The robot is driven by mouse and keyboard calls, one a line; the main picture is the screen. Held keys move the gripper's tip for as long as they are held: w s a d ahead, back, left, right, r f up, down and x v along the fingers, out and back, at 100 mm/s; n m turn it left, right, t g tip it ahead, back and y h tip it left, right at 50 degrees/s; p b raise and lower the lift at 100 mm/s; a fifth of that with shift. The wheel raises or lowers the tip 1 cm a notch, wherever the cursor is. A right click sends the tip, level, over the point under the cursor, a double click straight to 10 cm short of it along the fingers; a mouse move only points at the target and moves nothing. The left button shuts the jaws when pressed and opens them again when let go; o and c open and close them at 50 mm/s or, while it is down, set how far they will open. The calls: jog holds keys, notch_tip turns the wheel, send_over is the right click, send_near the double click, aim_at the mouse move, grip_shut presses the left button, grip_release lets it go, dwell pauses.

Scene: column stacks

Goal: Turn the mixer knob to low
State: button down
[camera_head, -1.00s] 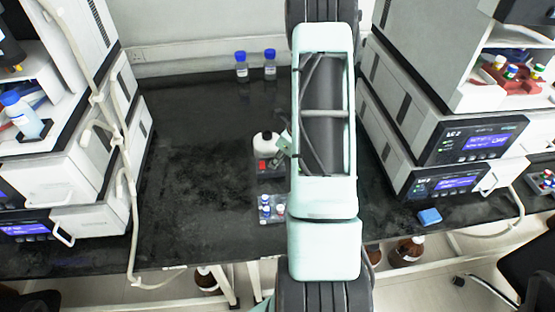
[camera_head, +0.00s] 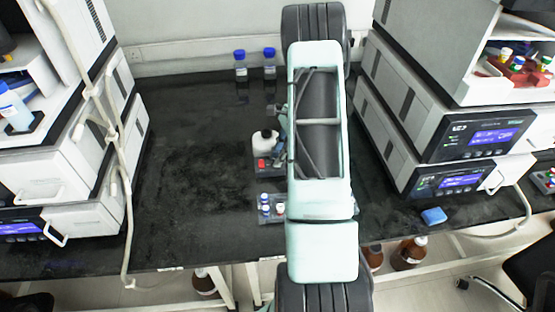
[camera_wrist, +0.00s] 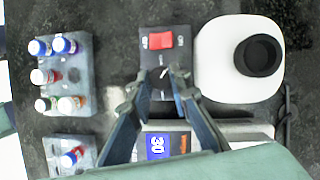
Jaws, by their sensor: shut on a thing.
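The mixer shows in the wrist view with a white rounded body (camera_wrist: 212,62), a black cup (camera_wrist: 258,56) and a dark front panel with a red switch (camera_wrist: 161,41). In the head view its white body (camera_head: 264,145) stands on the black bench, partly behind my arm. The mixer knob (camera_wrist: 162,84) sits on the panel below the switch. My gripper (camera_wrist: 160,80) is closed around the knob, one finger on each side. The fingers hide much of the knob, and its exact setting cannot be read.
A vial rack (camera_wrist: 85,75) with coloured caps stands left of the mixer in the wrist view. A device with a blue display (camera_wrist: 155,148) lies below the fingers. Two blue-capped bottles (camera_head: 255,66) stand at the back. Instrument stacks (camera_head: 440,150) flank the bench; its left-middle is clear.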

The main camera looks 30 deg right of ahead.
jog(key=n+g+b, duration=0.1)
jog(key=n, duration=0.2)
jog(key=n+g+b, duration=0.1)
jog(key=n, duration=0.2)
jog(key=shift+w+n, duration=0.15)
jog(key=shift+n, duration=0.15)
jog(key=shift+g, duration=0.3)
jog(key=c, duration=1.8)
grip_release()
jog(key=v, duration=1.2)
